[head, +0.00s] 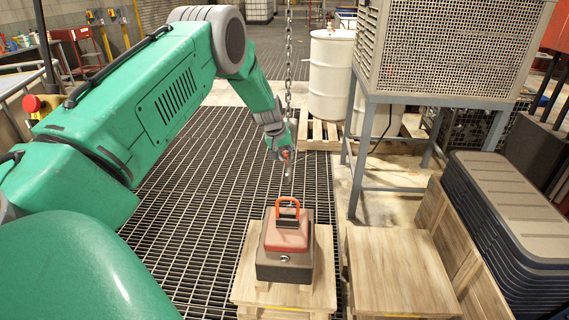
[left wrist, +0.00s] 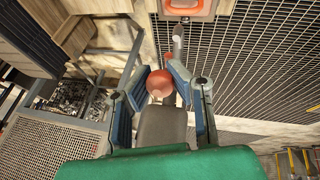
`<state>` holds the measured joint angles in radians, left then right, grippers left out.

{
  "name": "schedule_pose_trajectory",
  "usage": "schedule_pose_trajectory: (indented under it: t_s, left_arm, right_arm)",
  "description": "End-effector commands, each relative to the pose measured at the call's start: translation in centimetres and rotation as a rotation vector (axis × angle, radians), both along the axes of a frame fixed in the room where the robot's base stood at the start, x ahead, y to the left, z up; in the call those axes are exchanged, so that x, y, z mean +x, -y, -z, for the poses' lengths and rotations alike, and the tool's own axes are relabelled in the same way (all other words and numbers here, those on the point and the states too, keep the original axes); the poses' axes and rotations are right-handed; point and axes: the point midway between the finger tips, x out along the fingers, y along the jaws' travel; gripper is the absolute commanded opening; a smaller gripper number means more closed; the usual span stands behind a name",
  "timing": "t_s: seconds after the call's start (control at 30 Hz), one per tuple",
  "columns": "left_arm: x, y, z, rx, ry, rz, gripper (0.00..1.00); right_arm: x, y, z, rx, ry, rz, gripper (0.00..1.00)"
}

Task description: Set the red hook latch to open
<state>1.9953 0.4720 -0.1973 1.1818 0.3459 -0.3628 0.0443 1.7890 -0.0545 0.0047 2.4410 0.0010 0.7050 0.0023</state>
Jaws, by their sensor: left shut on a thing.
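A chain (head: 288,65) hangs from above, with a grey hook (head: 288,172) below my left gripper (head: 279,147). The hook also shows in the left wrist view (left wrist: 178,42). A round red part (left wrist: 159,83), which looks like the red hook latch, sits between the blue-padded fingers of my left gripper (left wrist: 153,76). The gripper is shut on it. The latch shows only as a small red spot in the head view (head: 286,154). Its open or closed position cannot be made out. My right gripper is not in view.
Below the hook, a red and brown block (head: 284,262) with an orange handle (head: 288,205) stands on a wooden crate (head: 242,285). An empty wooden crate (head: 400,270) stands to its right. A metal frame with a mesh box (head: 450,50) and a white drum (head: 330,75) stand behind.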

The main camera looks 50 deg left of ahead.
Motion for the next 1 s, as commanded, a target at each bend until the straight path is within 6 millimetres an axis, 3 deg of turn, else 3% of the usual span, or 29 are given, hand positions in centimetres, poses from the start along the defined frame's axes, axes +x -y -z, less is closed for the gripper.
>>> schedule_pose_trajectory:
  t_s: [0.3,0.9,0.93,1.0]
  left_arm:
    - [1.3,-0.7,-1.0,-0.066,-0.083,0.0,0.0]
    - [1.5,-0.8,-1.3,-0.089,-0.106,-0.002,0.0]
    - [1.5,-0.8,-1.3,-0.089,-0.106,-0.002,0.18]
    - [1.5,-0.8,-1.3,-0.089,-0.106,-0.002,0.41]
  right_arm:
    - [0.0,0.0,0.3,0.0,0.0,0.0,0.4]
    - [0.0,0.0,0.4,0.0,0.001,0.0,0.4]
    - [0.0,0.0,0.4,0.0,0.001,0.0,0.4]
    - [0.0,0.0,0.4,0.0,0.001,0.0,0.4]
